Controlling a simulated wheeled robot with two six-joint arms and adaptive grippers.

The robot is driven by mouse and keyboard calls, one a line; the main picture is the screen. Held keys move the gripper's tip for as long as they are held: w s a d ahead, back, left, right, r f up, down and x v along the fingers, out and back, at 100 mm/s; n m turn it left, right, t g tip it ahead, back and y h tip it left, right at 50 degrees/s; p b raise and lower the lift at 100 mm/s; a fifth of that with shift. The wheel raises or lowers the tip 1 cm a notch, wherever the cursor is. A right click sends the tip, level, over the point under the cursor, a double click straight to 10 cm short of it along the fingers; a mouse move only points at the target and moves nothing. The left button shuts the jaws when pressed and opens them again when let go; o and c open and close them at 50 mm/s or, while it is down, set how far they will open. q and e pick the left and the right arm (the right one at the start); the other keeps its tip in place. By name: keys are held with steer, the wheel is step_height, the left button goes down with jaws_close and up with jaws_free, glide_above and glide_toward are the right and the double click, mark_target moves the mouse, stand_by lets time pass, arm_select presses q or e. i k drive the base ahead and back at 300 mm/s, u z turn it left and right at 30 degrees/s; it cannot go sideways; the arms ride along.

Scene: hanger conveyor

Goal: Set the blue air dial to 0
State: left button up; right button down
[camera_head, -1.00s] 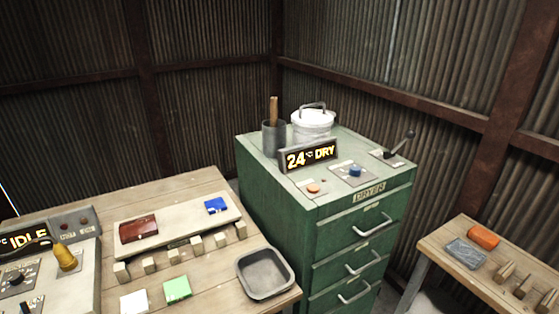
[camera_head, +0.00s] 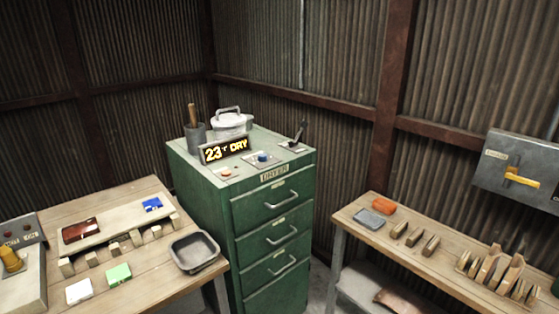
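A small blue dial (camera_head: 262,157) sits on a pale plate on top of the green dryer cabinet (camera_head: 190,163). Its pointer and markings are too small to read. A display (camera_head: 225,150) to its left shows 23 and DRY in yellow. An orange button (camera_head: 226,172) is in front of the display. A dark lever (camera_head: 298,134) stands on another plate behind and to the right of the dial. Neither of my grippers is in view.
A white lidded pot (camera_head: 230,124) and a grey cup (camera_head: 195,138) with a wooden handle stand behind the display. A wooden table (camera_head: 150,290) with a tray (camera_head: 194,251) is left. A bench (camera_head: 440,272) and a wall box (camera_head: 518,170) are right.

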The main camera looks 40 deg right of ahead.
mark_target(261, 157)
steer(key=z, duration=1.1)
